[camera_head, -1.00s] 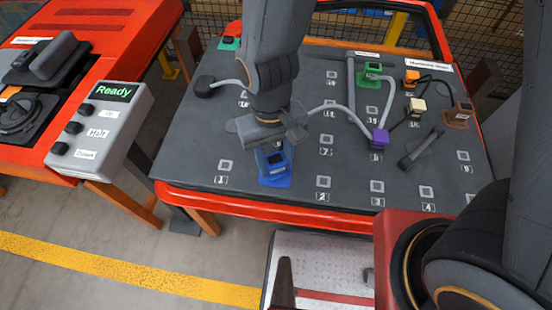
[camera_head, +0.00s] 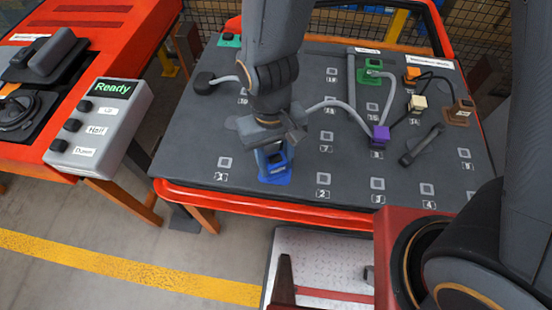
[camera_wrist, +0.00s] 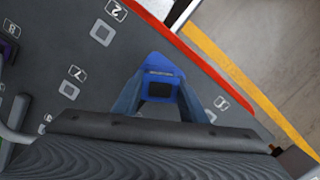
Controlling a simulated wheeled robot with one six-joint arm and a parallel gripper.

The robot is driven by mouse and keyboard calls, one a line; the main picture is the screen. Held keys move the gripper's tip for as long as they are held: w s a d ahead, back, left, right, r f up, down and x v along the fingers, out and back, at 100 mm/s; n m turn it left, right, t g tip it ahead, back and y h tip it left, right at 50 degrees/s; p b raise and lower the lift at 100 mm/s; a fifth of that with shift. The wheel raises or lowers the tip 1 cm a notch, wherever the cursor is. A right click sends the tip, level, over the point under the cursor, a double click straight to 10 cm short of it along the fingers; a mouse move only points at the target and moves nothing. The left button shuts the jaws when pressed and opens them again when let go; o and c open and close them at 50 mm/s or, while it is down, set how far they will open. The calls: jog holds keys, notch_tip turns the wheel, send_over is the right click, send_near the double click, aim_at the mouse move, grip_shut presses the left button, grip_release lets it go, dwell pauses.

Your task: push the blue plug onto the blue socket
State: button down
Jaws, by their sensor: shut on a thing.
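My gripper (camera_head: 274,153) points down at the front of the dark board, between the pads marked 1 and 2. Its fingers are closed on the two sides of the blue plug (camera_head: 277,158), a block with a dark square face. In the wrist view the blue plug (camera_wrist: 160,88) shows between the fingers. The flat blue foot below it (camera_head: 277,180) looks like the blue socket, resting on the board. Plug and socket overlap in both views, so I cannot tell how deep the plug sits or whether a gap remains. My wrist hides the rear of the plug.
A purple block (camera_head: 379,135) with a grey cable, a green block (camera_head: 372,75), a cream block (camera_head: 418,103) and a brown block (camera_head: 459,113) stand right of my gripper. A black bar (camera_head: 422,145) lies there. A button box (camera_head: 98,125) reads "Ready". The board's front strip is mostly clear.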

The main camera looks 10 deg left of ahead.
jog(key=shift+f, duration=0.1)
jog(key=c, duration=1)
grip_release()
jog(key=shift+w+a+r+b, duration=0.1)
jog(key=shift+w+r, duration=0.05)
jog(key=shift+r, duration=1.15)
jog(key=shift+w+a+r+b, duration=0.1)
jog(key=shift+r+b, duration=0.05)
jog(key=shift+r, duration=1.15)
jog(key=shift+w+a+r+b, duration=0.1)
jog(key=shift+w+r, duration=0.05)
jog(key=shift+r, duration=1.15)
